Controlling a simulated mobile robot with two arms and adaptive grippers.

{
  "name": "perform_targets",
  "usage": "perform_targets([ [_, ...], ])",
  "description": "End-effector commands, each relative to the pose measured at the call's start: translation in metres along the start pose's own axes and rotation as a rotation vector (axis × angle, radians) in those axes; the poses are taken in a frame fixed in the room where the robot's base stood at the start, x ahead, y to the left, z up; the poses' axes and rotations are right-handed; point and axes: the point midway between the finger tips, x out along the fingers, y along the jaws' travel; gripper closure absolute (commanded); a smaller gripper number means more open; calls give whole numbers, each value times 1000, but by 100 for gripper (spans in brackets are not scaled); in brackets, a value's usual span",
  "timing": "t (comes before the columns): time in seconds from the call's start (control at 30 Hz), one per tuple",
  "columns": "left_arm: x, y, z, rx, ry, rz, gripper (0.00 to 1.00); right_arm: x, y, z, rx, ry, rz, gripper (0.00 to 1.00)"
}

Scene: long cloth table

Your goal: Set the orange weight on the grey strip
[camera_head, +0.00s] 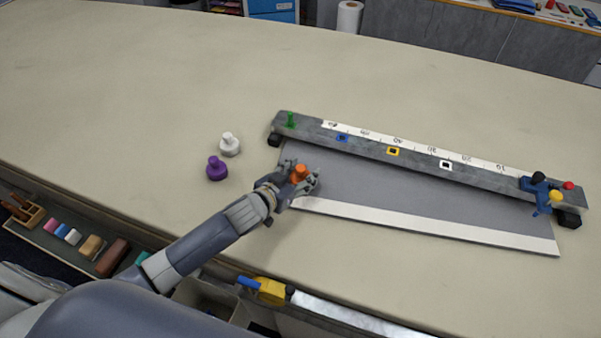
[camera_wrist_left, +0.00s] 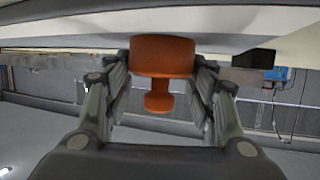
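The orange weight (camera_head: 300,173) is a knobbed cylinder between the fingers of my left gripper (camera_head: 303,182). In the left wrist view the orange weight (camera_wrist_left: 163,58) sits between both fingers, which close on its sides. A flat grey strip (camera_head: 400,190) with a white front edge lies on the table in front of a raised grey bar (camera_head: 370,145). My left gripper is over the left end of the flat strip. I cannot tell whether the weight's base touches it. My right gripper is not in view.
A white weight (camera_head: 230,145) and a purple weight (camera_head: 216,168) stand left of the strip. The bar carries a ruler, coloured square markers, a green peg (camera_head: 291,120) and a blue fitting (camera_head: 540,190) with coloured knobs. The table's left and back areas are clear.

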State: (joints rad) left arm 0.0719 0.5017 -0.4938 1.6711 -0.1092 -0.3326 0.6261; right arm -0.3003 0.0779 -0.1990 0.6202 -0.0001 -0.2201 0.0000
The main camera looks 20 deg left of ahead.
Motion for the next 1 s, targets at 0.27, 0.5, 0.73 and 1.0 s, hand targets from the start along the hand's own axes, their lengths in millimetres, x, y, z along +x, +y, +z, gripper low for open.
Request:
perform_targets([
  [0.27, 0, 0, 0, 0, 0, 0, 33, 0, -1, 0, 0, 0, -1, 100],
  [0.5, -7, 0, 1, 0, -1, 0, 33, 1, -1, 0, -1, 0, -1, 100],
  [0.73, -38, 0, 2, 0, -2, 0, 33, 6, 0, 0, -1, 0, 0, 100],
  [1.0, -86, 0, 2, 0, -2, 0, 33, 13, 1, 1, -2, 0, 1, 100],
])
